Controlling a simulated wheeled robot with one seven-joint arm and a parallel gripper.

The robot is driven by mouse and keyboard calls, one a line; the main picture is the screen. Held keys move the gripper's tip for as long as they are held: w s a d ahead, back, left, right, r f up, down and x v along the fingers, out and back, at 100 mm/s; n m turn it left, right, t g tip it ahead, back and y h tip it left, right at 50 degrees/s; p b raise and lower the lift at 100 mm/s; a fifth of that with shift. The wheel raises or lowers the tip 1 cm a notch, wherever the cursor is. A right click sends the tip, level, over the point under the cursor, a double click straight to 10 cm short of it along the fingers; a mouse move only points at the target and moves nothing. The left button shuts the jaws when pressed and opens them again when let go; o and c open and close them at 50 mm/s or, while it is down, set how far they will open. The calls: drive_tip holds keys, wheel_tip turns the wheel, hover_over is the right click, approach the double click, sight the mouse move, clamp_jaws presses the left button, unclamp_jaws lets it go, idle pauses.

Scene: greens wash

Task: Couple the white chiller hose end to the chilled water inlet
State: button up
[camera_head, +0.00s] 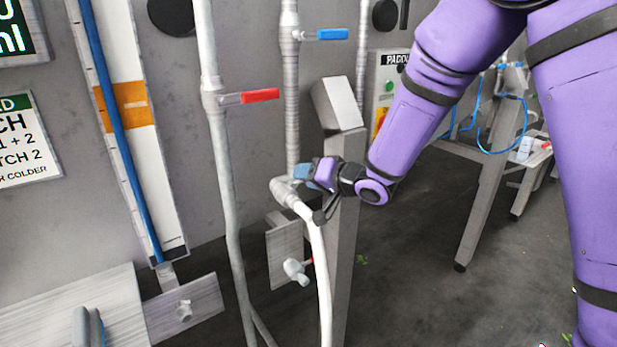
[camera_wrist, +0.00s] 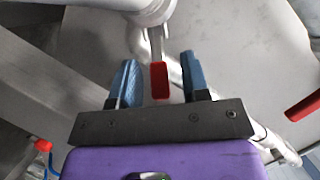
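A white hose (camera_head: 323,285) hangs in the head view, its upper end at a pale elbow fitting (camera_head: 285,190) below a vertical grey pipe. My gripper (camera_head: 316,175) is just right of this fitting; whether they touch is unclear. In the wrist view my gripper (camera_wrist: 159,62) is open, with blue fingers spread. A red handle (camera_wrist: 159,81) on a grey fitting (camera_wrist: 150,12) lies between them in the picture, with a gap on each side. A plate (camera_head: 284,250) lower down carries a small valve (camera_head: 295,270). I cannot tell which fitting is the chilled water inlet.
A red-handled valve (camera_head: 260,96) and a blue-handled valve (camera_head: 332,34) sit on the pipes above. A slanted-top grey post (camera_head: 340,100) stands close behind my gripper. Another plate with a nozzle (camera_head: 184,311) is at lower left. Open floor (camera_head: 420,290) lies to the right.

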clamp_jaws()
drive_tip(key=shift+s+a+f+m+t+h, duration=0.15)
drive_tip(key=shift+s+m+t+h, duration=0.35)
drive_tip(key=shift+t, duration=0.6)
drive_tip(key=shift+s+d+f+m+t+h, duration=0.15)
drive_tip(key=shift+f+m+t, duration=0.15)
drive_tip(key=shift+m+t, duration=0.6)
drive_tip(key=shift+s+a+f+m+t+h, duration=0.2)
drive_tip(key=shift+s+m+t+h, duration=0.15)
drive_tip(key=shift+t, duration=0.95)
drive_tip(key=shift+o, duration=0.4)
unclamp_jaws()
drive_tip(key=shift+d, duration=0.1)
